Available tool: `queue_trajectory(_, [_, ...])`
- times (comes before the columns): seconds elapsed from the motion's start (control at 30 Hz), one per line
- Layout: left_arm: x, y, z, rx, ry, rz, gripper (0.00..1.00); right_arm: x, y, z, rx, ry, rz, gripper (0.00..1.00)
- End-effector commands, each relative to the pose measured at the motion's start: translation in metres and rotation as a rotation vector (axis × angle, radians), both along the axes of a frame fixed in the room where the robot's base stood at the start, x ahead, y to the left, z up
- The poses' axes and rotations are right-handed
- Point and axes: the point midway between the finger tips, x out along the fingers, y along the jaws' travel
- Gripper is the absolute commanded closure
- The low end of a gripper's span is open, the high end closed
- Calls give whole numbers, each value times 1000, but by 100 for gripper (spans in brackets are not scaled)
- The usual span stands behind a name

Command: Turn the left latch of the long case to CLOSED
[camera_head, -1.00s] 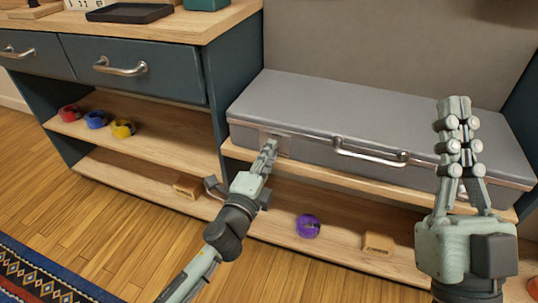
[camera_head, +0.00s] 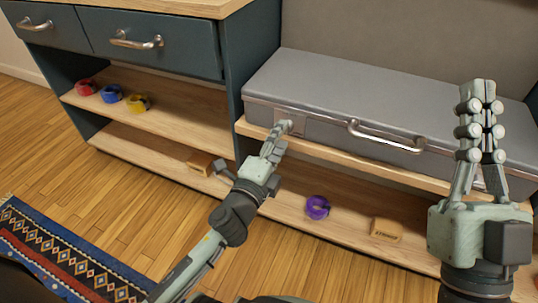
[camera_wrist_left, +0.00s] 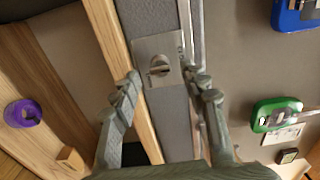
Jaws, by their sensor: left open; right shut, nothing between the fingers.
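The long grey case (camera_head: 370,95) lies closed on the upper wooden shelf, its handle facing the front. Its left latch (camera_wrist_left: 158,66) shows in the left wrist view as a square metal plate with a round slotted turn-piece; I cannot read any marking. My left gripper (camera_wrist_left: 165,84) is open, with one finger on each side of the latch and a gap to it on both sides. In the head view the left gripper (camera_head: 281,130) points at the case's front left, partly hiding the latch plate. My right gripper (camera_head: 479,90) is shut and empty, in front of the case's right part.
A purple tape roll (camera_head: 317,207) and a small labelled wooden block (camera_head: 386,230) sit on the lower shelf. Another block (camera_head: 200,162) is left of my arm. Red, blue and yellow rolls (camera_head: 112,94) stand on the left shelf. A shelf edge (camera_wrist_left: 118,62) runs beside my left finger.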

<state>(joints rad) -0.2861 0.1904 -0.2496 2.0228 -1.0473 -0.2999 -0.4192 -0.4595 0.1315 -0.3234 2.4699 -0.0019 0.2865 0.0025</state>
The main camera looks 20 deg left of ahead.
Motion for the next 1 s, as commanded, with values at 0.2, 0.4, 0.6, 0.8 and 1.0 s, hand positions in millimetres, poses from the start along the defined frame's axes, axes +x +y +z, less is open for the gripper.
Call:
queue_trajectory(0.2, [-51, 2, -2, -7, 5, 4, 56, 0, 0, 0, 0, -1, -1, 100])
queue_trajectory(0.4, [-83, 3, 0, -9, 1, 5, 56, 0, 0, 0, 0, -1, -1, 100])
queue_trajectory(0.6, [-97, 4, 0, -3, 0, 2, 56, 0, 0, 0, 0, -1, -1, 100])
queue_trajectory(0.8, [-98, 3, 1, -1, 0, 0, 56, 0, 0, 1, 0, -1, -1, 100])
queue_trajectory(1.0, [-98, 3, 1, -1, 0, 0, 56, 0, -1, 1, 0, -2, -1, 100])
